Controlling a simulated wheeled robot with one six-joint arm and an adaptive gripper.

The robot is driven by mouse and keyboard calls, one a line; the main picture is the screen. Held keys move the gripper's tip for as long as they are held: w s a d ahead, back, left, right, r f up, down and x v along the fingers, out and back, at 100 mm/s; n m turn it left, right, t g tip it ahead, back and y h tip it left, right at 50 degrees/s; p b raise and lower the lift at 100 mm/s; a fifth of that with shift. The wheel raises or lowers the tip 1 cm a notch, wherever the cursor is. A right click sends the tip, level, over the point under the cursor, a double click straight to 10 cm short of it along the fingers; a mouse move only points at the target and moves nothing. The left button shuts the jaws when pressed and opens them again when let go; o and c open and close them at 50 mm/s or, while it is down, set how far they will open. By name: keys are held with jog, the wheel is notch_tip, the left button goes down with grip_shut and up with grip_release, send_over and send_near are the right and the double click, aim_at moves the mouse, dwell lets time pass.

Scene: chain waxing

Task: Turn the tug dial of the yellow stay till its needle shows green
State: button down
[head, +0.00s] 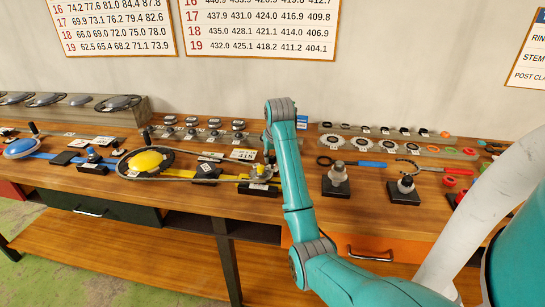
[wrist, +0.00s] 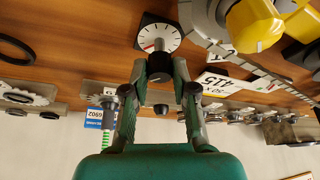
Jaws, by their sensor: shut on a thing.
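The yellow stay (head: 178,172) lies along the bench, with a yellow round hub (head: 146,161) at its left and a black block (head: 259,189) under its right end. My gripper (head: 268,156) is at that right end, pointing down. In the wrist view my gripper (wrist: 160,72) is shut on a dark knob of the tug dial at the near edge of a white round dial face (wrist: 160,38). The face has black ticks and a small red mark at its lower left. I cannot tell the needle's reading. Yellow parts (wrist: 254,22) show at upper right.
A tag reading 415 (head: 244,154) stands just behind the stay. A blue stay (head: 66,157) lies to the left. Posts on black blocks (head: 336,186) stand to the right, near blue- and red-handled tools. Small parts line the rear rails.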

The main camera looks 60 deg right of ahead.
jog(key=c, duration=0.9)
grip_release()
